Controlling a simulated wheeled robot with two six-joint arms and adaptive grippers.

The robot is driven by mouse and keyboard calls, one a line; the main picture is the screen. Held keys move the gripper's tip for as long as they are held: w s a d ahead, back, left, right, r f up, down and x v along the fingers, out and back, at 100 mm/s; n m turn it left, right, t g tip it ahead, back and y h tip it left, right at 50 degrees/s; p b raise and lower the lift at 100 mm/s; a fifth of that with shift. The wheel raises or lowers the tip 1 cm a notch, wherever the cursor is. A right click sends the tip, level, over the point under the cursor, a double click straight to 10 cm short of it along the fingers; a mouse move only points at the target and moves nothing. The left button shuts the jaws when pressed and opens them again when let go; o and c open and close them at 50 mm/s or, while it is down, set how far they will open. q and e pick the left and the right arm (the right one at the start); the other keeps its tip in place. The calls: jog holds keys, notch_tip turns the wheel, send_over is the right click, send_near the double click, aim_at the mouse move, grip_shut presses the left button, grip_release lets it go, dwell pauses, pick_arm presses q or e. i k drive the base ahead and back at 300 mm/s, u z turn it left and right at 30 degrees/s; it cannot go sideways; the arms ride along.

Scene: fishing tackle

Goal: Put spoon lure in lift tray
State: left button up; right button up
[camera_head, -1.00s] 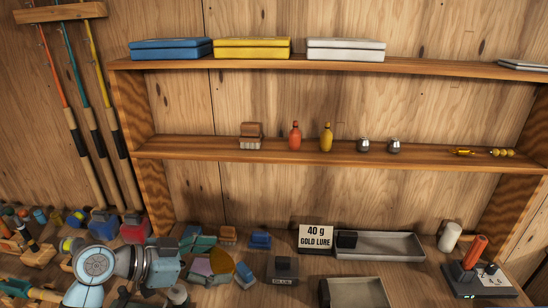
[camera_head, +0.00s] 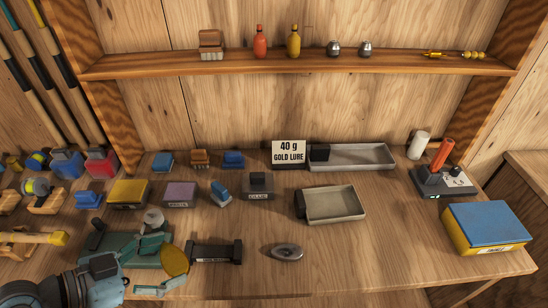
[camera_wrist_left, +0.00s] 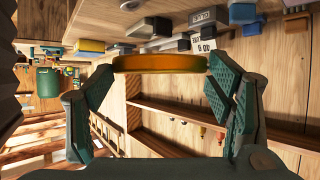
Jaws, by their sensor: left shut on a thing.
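A round, flat gold disc (camera_head: 174,261), which appears to be the spoon lure, is held by my left gripper (camera_head: 166,267) above the front left of the bench. In the left wrist view the disc (camera_wrist_left: 160,64) shows edge-on between the teal finger pads of my left gripper (camera_wrist_left: 158,80), shut on it. Two shallow grey trays are right of it: a front one (camera_head: 336,204) and a back one (camera_head: 380,156); I cannot tell which is the lift tray. A sign (camera_head: 289,152) reading "40 g GOLD LURE" stands by the back tray. My right gripper is out of view.
A grey oval piece (camera_head: 287,252) and a black labelled stand (camera_head: 217,252) lie right of the gripper. Several small boxes line the bench behind. A black device (camera_head: 443,182) and a blue-yellow box (camera_head: 487,227) stand at the right. The front right bench is clear.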

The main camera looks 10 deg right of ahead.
aim_at(331, 204)
jog(key=k, duration=0.5)
jog(key=z, duration=2.6)
jog(key=i, duration=2.1)
jog(key=u, duration=2.45)
